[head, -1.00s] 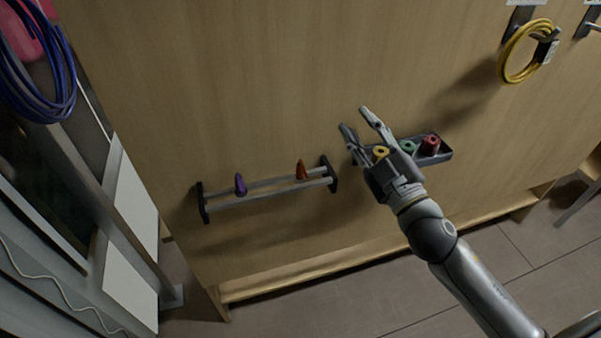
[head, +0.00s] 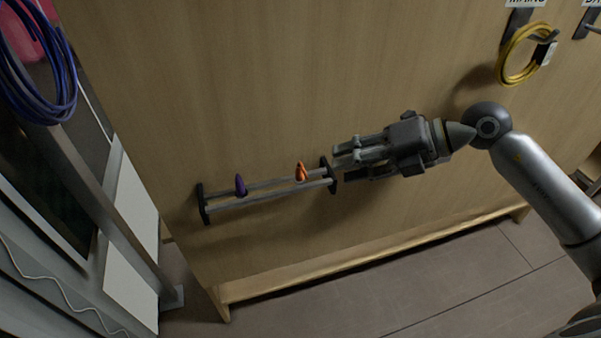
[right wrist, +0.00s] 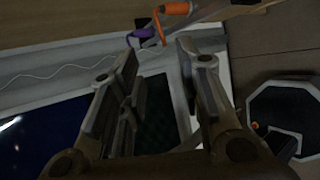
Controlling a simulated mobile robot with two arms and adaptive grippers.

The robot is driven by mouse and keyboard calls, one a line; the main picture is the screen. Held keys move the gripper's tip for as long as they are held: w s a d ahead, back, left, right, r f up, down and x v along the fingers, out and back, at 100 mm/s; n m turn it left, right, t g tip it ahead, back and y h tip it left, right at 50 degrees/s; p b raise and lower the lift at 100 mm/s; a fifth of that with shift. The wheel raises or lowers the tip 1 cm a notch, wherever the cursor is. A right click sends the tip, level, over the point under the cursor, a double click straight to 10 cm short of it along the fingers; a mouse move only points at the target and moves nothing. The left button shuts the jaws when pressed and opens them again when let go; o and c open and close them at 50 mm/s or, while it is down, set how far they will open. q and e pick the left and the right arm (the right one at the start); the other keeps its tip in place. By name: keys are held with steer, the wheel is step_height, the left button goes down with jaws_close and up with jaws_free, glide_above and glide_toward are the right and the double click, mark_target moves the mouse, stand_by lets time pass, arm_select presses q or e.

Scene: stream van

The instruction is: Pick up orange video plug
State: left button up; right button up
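The orange video plug (head: 301,172) stands on the right part of a two-bar rail rack (head: 270,190) on the wooden panel. It also shows in the right wrist view (right wrist: 178,8), beyond the fingertips at the top. A purple plug (head: 240,185) stands on the rack's left part and shows in the right wrist view (right wrist: 146,33). My right gripper (head: 338,160) is just right of the rack, pointing left toward the orange plug and apart from it. Its fingers (right wrist: 158,48) are spread with nothing between them. My left gripper is not in view.
The rack's dark right end bracket (head: 329,175) is close to my right fingertips. A yellow cable coil (head: 521,52) hangs at upper right, and blue cables (head: 38,85) hang at upper left. The panel above the rack is clear.

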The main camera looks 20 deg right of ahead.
mark_target(307, 177)
steer(key=p+x, duration=0.1)
steer(key=x, duration=0.2)
steer(key=p+x, duration=0.1)
steer(key=x, duration=0.2)
steer(key=p+x, duration=0.1)
steer(key=x, duration=0.3)
steer(key=shift+s+f+p, duration=0.25)
steer(key=shift+f+p, duration=0.1)
steer(key=shift+p, duration=0.05)
steer(key=shift+d, duration=0.1)
jaws_close()
